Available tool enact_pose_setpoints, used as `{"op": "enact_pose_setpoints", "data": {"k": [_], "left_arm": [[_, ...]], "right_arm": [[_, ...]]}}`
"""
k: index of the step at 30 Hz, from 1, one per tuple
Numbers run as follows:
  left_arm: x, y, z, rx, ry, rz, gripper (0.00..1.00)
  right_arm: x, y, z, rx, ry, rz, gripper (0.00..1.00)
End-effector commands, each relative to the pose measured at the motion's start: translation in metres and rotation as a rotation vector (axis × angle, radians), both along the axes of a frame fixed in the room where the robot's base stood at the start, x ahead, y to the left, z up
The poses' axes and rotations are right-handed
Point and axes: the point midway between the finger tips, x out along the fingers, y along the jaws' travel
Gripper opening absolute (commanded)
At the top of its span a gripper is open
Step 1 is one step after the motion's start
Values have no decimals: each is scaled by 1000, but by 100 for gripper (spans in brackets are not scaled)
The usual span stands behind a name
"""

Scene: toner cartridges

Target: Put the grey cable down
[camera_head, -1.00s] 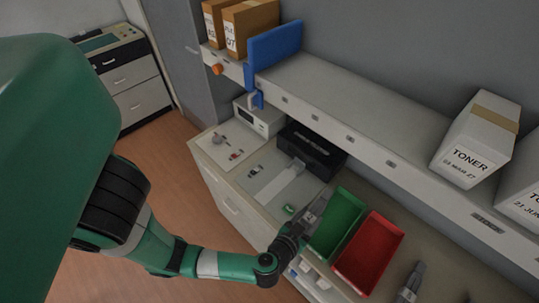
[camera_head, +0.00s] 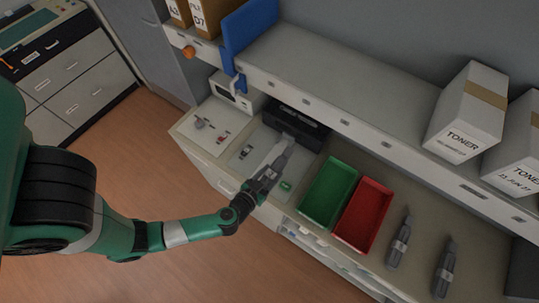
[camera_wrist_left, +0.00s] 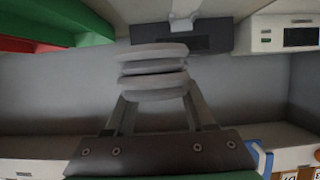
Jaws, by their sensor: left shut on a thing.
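The grey cable (camera_wrist_left: 153,72) shows in the left wrist view as a stacked coil of light grey loops between my left fingertips. My left gripper (camera_wrist_left: 153,98) is shut on it. In the head view my left gripper (camera_head: 281,156) is above the grey mat (camera_head: 240,171), in front of the black box (camera_head: 297,128) and left of the green tray (camera_head: 328,191). The cable cannot be made out there. I cannot tell whether it touches anything below. My right gripper is not in view.
A red tray (camera_head: 362,214) stands right of the green one. Two dark grey pointed items (camera_head: 399,243) lie further right. Small parts (camera_head: 220,137) and a white device (camera_head: 236,93) are at the left. The shelf (camera_head: 350,111) overhangs the back of the counter.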

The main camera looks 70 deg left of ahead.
Motion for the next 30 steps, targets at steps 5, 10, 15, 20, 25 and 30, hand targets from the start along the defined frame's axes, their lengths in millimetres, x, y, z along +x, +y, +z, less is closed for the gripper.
{"op": "enact_pose_setpoints", "data": {"k": [5, 10, 15, 20, 25, 30], "left_arm": [[12, 41, -20, 1, -2, 12, 0], [23, 73, -59, 1, -2, 8, 0], [29, 88, -73, 2, -2, 0, 0], [30, 90, -74, 1, -2, -1, 0], [32, 97, -100, 0, -2, 0, 0], [32, 97, -116, 2, -2, -1, 0]], "right_arm": [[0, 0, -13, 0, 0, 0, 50], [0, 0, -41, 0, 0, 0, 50], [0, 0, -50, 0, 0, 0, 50], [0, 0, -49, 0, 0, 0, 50], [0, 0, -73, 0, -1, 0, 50], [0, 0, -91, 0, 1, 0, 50]]}}
